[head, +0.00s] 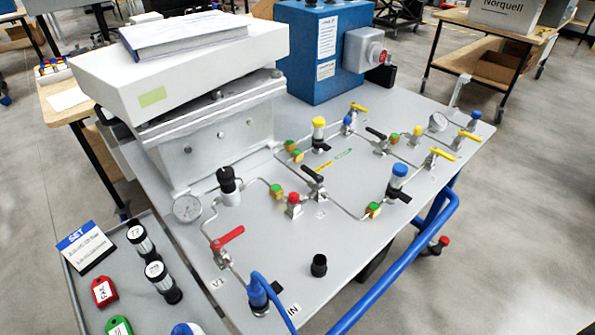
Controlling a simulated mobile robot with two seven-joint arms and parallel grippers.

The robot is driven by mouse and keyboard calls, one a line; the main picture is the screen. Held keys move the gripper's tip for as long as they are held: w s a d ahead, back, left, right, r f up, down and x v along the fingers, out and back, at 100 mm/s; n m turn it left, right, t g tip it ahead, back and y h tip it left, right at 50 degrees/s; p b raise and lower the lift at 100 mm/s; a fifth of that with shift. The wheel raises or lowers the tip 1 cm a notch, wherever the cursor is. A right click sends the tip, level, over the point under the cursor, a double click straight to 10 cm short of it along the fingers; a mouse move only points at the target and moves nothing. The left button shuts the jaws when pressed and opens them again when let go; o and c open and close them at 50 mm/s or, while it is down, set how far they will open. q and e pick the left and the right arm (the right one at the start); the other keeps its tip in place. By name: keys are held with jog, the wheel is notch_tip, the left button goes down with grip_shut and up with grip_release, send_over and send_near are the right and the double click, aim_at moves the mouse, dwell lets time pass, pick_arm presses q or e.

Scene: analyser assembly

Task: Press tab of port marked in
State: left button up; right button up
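The port marked IN sits at the front edge of the grey panel (385,245), at the bottom of the head view. Its printed label "IN" (293,309) lies just right of it. A blue connector (257,292) stands upright at the port, with a small black tab (276,287) sticking out to its right. A blue hose (280,305) curves from the connector's top down past the bottom edge. Whether the tab is pressed in is too small to tell. Neither of my grippers is in view.
A red-handled valve (228,238) marked V1 stands just behind the port. A black cylindrical cap (319,265) stands on the panel to the right. A tray (190,275) at lower left holds black cylinders, tags and a "SET" card (85,247). A blue rail (400,262) runs along the right.

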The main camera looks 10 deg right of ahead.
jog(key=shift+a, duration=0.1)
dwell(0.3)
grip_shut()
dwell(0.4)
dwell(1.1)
